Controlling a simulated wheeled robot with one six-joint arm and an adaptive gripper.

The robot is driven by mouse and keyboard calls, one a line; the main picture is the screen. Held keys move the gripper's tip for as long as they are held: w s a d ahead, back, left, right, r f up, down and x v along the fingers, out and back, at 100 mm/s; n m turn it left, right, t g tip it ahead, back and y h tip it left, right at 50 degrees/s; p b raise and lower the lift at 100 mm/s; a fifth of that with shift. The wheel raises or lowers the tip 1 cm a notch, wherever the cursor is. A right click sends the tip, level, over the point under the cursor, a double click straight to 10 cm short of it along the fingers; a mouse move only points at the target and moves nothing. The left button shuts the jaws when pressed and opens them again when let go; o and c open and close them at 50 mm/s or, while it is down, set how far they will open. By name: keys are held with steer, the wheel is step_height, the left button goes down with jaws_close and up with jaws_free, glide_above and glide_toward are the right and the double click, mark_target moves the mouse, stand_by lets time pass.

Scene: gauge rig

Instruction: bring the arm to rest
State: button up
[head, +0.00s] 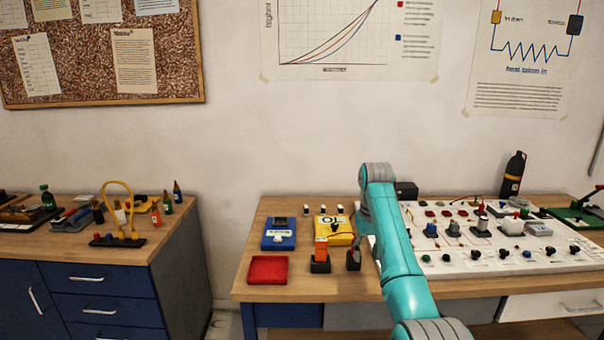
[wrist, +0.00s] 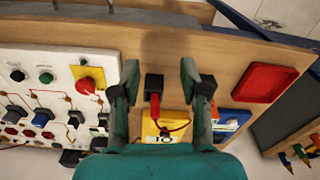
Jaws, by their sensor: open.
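My gripper (wrist: 157,88) is open in the wrist view, with its two fingers well apart. A black holder (wrist: 154,82) with a red probe (wrist: 155,105) shows between and below the fingers; I see no finger touching it. A red lead runs from the probe over the yellow meter (wrist: 150,130). In the head view my teal arm reaches over the bench beside the white board, and its gripper is largely hidden or hard to make out there. The yellow meter (head: 326,226) and an orange-red piece in a black holder (head: 320,264) stand left of the arm.
A red tray (head: 268,270) and a blue meter (head: 279,234) sit at the left of the bench (head: 340,288). The white board (head: 490,262) with several knobs and plugs fills the right. A separate cabinet (head: 98,285) stands left, across a gap. The air above the bench's left part is clear.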

steer(key=s+f+t, duration=0.2)
steer(key=s+f, duration=0.2)
steer(key=f, duration=1.1)
steer(key=s+f+t, duration=0.1)
steer(key=s+f, duration=0.2)
steer(key=f, duration=1.1)
steer(key=s+f+t, duration=0.4)
steer(key=s+f, duration=1)
steer(key=s, duration=0.5)
steer(key=s+r+m+t, duration=0.1)
steer(key=s+r+t, duration=0.25)
steer(key=s, duration=2.15)
steer(key=s+r+t, duration=0.2)
steer(key=s+r, duration=0.7)
steer(key=r, duration=0.3)
steer(key=s+r+t, duration=0.2)
steer(key=s+r, duration=0.6)
steer(key=r, duration=0.4)
steer(key=shift+s+d+r+m, duration=0.3)
steer(key=shift+s+r+m, duration=0.1)
